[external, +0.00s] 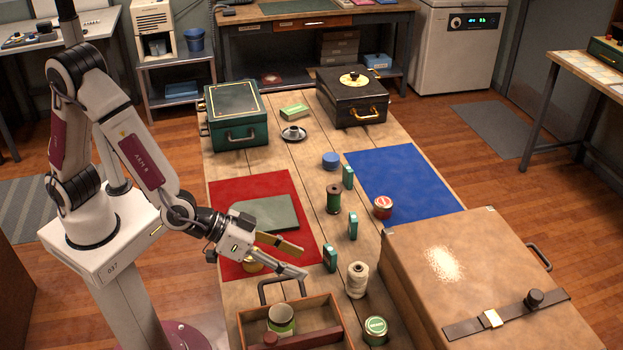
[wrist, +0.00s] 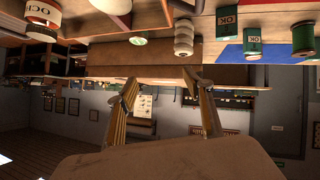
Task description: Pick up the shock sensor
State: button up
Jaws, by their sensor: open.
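Three small upright teal blocks stand on the bare wood between the mats: a near one (external: 330,258), a middle one (external: 353,226) and a far one (external: 348,177). Two teal blocks with "OK" labels show in the wrist view (wrist: 227,22) (wrist: 252,42). These may be shock sensors, but I cannot tell for certain. My gripper (external: 303,263) is open and empty, left of the near teal block and apart from it. In the wrist view its fingers (wrist: 160,84) are spread with nothing between them.
A wooden tray (external: 333,305) holding a green-labelled can is below my gripper. A cream thread spool (external: 357,279), a green tin (external: 375,330), a green spool (external: 334,198) and a red tin (external: 383,207) stand nearby. A large brown case (external: 470,265) blocks the right.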

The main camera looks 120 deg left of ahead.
jog(key=a+f+n+g+y, duration=0.1)
jog(key=a+f+n+y, duration=0.15)
jog(key=a+f, duration=0.35)
jog(key=g+y, duration=0.2)
jog(key=y, duration=0.2)
send_near(327, 250)
jog(key=x, duration=0.3)
jog(key=shift+w+d+f, duration=0.1)
jog(key=shift+f, duration=0.25)
jog(key=shift+x, duration=1.35)
jog(key=shift+d, duration=0.1)
jog(key=shift+h, duration=0.25)
jog(key=shift+a+r+x, duration=0.1)
jog(key=shift+r+x, duration=0.1)
jog(key=shift+x, duration=1.1)
jog(key=shift+a+r+x, duration=0.1)
jog(key=shift+r+x, duration=0.05)
jog(key=shift+x, duration=1.2)
